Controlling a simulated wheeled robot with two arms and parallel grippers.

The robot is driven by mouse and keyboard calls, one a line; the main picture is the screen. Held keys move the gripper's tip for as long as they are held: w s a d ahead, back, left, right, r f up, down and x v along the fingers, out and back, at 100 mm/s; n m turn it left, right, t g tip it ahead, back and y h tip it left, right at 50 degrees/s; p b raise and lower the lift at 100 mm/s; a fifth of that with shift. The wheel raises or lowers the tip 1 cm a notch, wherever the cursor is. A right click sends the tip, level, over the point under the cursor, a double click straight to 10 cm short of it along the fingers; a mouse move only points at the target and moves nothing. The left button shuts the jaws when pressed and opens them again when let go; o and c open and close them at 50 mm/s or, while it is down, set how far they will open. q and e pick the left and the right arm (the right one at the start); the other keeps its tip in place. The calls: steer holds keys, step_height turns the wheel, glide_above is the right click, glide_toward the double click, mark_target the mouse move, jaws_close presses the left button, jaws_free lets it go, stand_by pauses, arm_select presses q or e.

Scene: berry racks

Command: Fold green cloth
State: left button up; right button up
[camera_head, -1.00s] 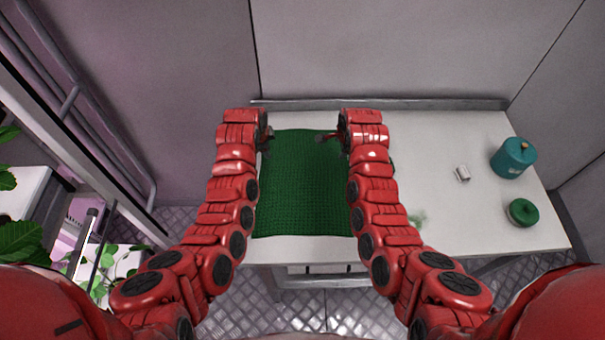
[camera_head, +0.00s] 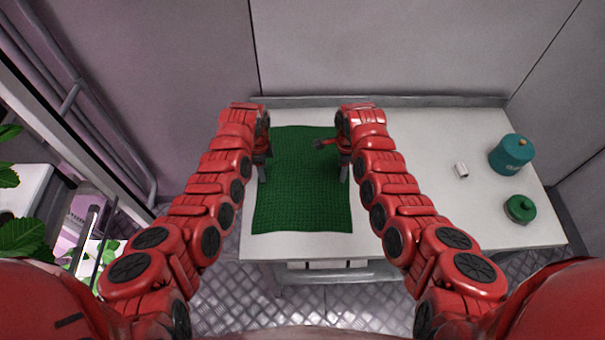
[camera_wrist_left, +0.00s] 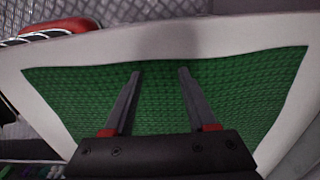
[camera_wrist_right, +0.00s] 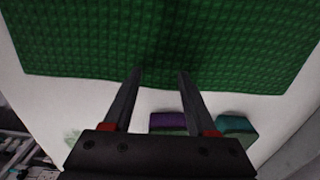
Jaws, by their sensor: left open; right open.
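The green cloth (camera_head: 305,195) lies spread flat on the white table. My left gripper (camera_head: 262,178) is open and empty at the cloth's left edge, fingers pointing down. In the left wrist view the cloth (camera_wrist_left: 225,95) lies below the open left fingers (camera_wrist_left: 160,72). My right gripper (camera_head: 345,178) is open and empty at the cloth's right edge. In the right wrist view the open right fingers (camera_wrist_right: 158,72) are over the cloth (camera_wrist_right: 90,40) near one edge. I cannot tell whether any fingertip touches the cloth.
A purple object (camera_wrist_right: 167,120) and a teal one (camera_wrist_right: 237,125) show beyond the cloth in the right wrist view. A wall closes the back.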

arm_select(q)
steer(key=shift+f, duration=0.25)
arm_select(e)
steer(key=shift+f, duration=0.3)
arm_select(q)
jaws_close()
arm_select(e)
jaws_close()
steer(key=shift+r, duration=0.1)
